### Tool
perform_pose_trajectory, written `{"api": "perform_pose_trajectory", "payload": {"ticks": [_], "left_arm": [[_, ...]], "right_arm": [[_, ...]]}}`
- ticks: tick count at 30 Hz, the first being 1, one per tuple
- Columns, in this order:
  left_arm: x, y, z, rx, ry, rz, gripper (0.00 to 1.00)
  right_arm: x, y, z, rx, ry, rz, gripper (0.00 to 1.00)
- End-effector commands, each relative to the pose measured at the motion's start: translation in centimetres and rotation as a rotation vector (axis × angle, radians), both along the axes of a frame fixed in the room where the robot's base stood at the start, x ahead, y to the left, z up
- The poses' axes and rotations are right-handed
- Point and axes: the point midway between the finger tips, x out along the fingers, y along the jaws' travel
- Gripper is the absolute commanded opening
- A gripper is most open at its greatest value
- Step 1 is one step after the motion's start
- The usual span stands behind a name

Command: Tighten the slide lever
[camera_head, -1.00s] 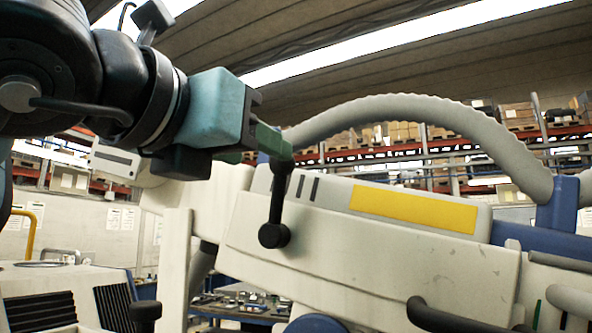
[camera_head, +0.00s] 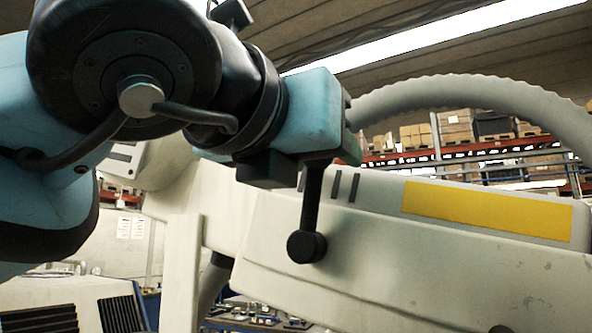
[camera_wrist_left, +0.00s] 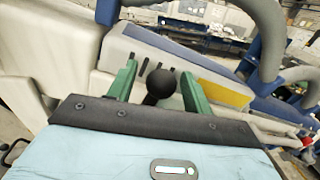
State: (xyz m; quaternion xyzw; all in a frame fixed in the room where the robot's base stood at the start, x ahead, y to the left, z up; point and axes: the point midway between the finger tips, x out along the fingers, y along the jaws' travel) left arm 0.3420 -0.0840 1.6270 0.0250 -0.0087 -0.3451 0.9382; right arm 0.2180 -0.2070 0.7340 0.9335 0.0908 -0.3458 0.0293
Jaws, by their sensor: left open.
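The slide lever (camera_head: 312,195) is a black rod with a round black knob (camera_head: 307,246) at its lower end. My right gripper is not in view.
A yellow label (camera_head: 487,213) and dark slots (camera_head: 345,187) mark the housing beside the lever. A ribbed grey hose (camera_head: 470,92) arches above it. A pale post (camera_head: 181,275) stands left of the lever. Shelves with boxes (camera_head: 455,122) are in the background.

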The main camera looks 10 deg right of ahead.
Motion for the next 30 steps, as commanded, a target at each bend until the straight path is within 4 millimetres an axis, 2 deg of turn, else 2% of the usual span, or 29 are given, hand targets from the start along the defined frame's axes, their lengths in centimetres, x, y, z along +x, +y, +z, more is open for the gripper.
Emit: {"api": "perform_pose_trajectory", "payload": {"ticks": [9, 21, 30], "left_arm": [[-0.04, -0.10, -0.02, -0.001, 0.001, 0.001, 0.50], [-0.02, -0.10, -0.04, 0.000, 0.001, 0.001, 0.00], [0.15, 0.09, -0.05, -0.020, 0.017, 0.001, 0.00]], "right_arm": [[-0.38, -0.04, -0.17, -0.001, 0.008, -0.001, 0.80], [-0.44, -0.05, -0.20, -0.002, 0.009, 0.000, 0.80], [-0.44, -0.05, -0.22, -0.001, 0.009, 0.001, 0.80]]}}
